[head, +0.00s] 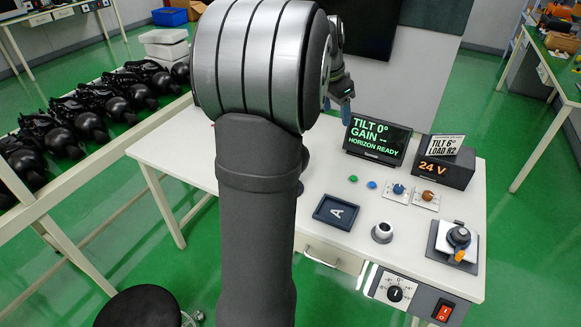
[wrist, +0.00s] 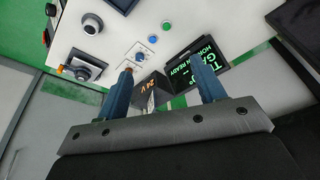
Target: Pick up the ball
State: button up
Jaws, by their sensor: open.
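No loose ball shows clearly. A dark rounded device with an orange part (head: 459,238) sits on a white plate on a dark base at the table's right; it also shows in the wrist view (wrist: 83,68). My gripper (head: 346,112) is above the back of the table, partly hidden by my arm. Its blue fingers are apart and empty in the wrist view (wrist: 162,66).
A lit screen (head: 375,141), a 24 V box (head: 445,174), green and blue buttons and two knobs stand behind. A control panel (head: 410,297) is at the front edge. Black spherical devices (head: 60,139) fill a left rack.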

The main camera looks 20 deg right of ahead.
jog(key=w+a+r+n+t, duration=0.1)
jog(key=w+a+r+n, duration=0.1)
jog(key=a, duration=0.6)
jog(key=w+a+r+n+t, duration=0.1)
jog(key=w+a+n, duration=0.15)
jog(key=a, duration=0.45)
jog(key=x, duration=1.6)
jog(key=shift+s+d+f, duration=0.25)
jog(key=shift+s+f, duration=0.1)
jog(key=shift+f, duration=0.05)
jog(key=shift+r+h, duration=0.1)
jog(key=shift+h, duration=0.2)
grip_shut()
